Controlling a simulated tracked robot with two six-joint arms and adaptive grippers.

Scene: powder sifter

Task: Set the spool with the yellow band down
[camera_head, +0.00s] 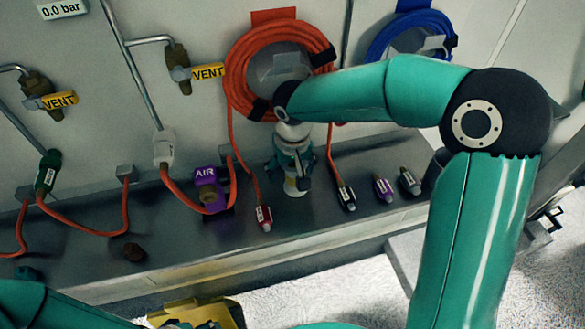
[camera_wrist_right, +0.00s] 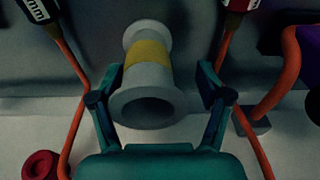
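The spool with the yellow band (camera_wrist_right: 149,52) is pale grey, with its hollow near end towards the right wrist camera. My right gripper (camera_wrist_right: 160,75) has its fingers spread on either side of the spool, with a visible gap on the right side. In the head view the right gripper (camera_head: 293,165) points down at the bench, and the pale end of the spool (camera_head: 296,188) shows just below it, at the bench top. The band is hidden there. My left arm crosses the lower left corner; its gripper is not in view.
The grey bench (camera_head: 190,235) carries orange hoses, a purple AIR fitting (camera_head: 207,187) and a red-tipped connector (camera_head: 264,217) left of the gripper. Black (camera_head: 346,196) and purple (camera_head: 383,188) connectors lie to its right. A coiled orange hose (camera_head: 237,75) hangs behind.

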